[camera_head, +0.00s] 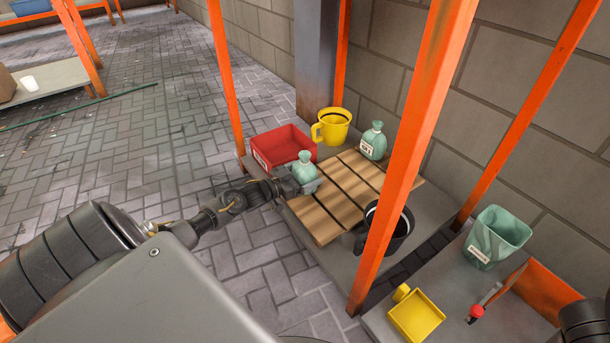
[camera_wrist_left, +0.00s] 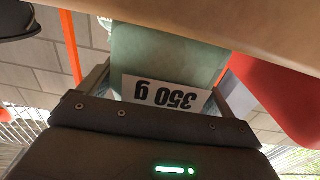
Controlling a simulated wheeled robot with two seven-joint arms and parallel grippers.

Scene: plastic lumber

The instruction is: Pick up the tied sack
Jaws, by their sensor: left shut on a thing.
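A small pale green tied sack (camera_head: 304,164) is at the left edge of the slatted wooden board (camera_head: 326,219) in the head view. My left gripper (camera_head: 300,183) is shut on this sack, reaching it from the left. In the left wrist view the sack (camera_wrist_left: 165,50) sits between the fingers, its "350 g" label upside down. I cannot tell whether it touches the board. A second green tied sack (camera_head: 373,143) with a white label stands upright near the board's back edge. My right gripper is not in view; a dark arm part shows at the lower right.
A red bin (camera_head: 283,146) and a yellow mug (camera_head: 331,127) stand behind the held sack. A black mug (camera_head: 400,232) stands behind an orange post (camera_head: 413,130). A green bin (camera_head: 496,238) and a yellow scoop (camera_head: 416,315) are at the right.

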